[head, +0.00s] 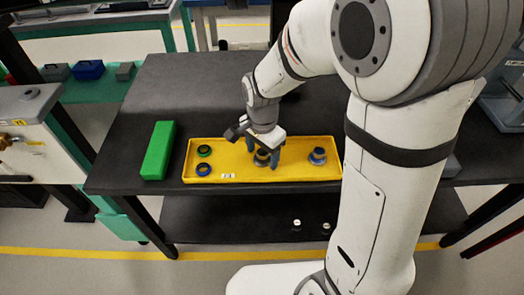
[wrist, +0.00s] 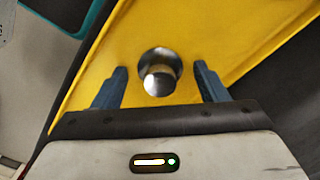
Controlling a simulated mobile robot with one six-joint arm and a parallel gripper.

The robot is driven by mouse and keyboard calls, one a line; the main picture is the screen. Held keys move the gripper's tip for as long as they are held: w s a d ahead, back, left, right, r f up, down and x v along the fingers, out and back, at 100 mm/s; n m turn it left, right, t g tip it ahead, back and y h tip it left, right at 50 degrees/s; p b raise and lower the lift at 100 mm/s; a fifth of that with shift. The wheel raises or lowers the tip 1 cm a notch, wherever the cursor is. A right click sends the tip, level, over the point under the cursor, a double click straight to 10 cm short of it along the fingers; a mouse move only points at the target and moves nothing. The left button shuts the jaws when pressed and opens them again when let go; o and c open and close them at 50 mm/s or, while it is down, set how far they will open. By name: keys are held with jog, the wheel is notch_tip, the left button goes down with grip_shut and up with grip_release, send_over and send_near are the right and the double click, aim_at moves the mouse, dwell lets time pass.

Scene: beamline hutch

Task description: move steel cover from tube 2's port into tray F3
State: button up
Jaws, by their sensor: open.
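A shiny round steel piece with a knob (wrist: 158,62), which looks like the steel cover, lies on the yellow floor of a tray in the wrist view. In the head view it is partly hidden by my gripper (head: 268,162). My gripper, also in the wrist view (wrist: 160,82), is open, with one blue finger on each side of the steel piece and a gap to both. The long yellow tray (head: 235,176) lies on a black table. Its small white label (head: 228,176) is too small to read surely. I cannot make out tube 2's port.
In the tray are a green-and-black ring (head: 204,151), a blue-and-black ring (head: 203,169) and a blue-grey round piece (head: 317,156). A green block (head: 158,150) stands left of the tray. The black table (head: 190,88) behind the tray is largely clear.

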aim_at(262, 152)
jog(key=shift+r, duration=0.15)
notch_tip(262, 152, up, 12)
jog(key=p, duration=0.3)
jog(key=s+d+n+t, duration=0.1)
jog(key=s+d+n, duration=0.8)
jog(key=s+d, duration=0.3)
jog(key=shift+r+t, duration=0.25)
jog(key=shift+t, duration=0.15)
jog(key=shift+w, duration=0.1)
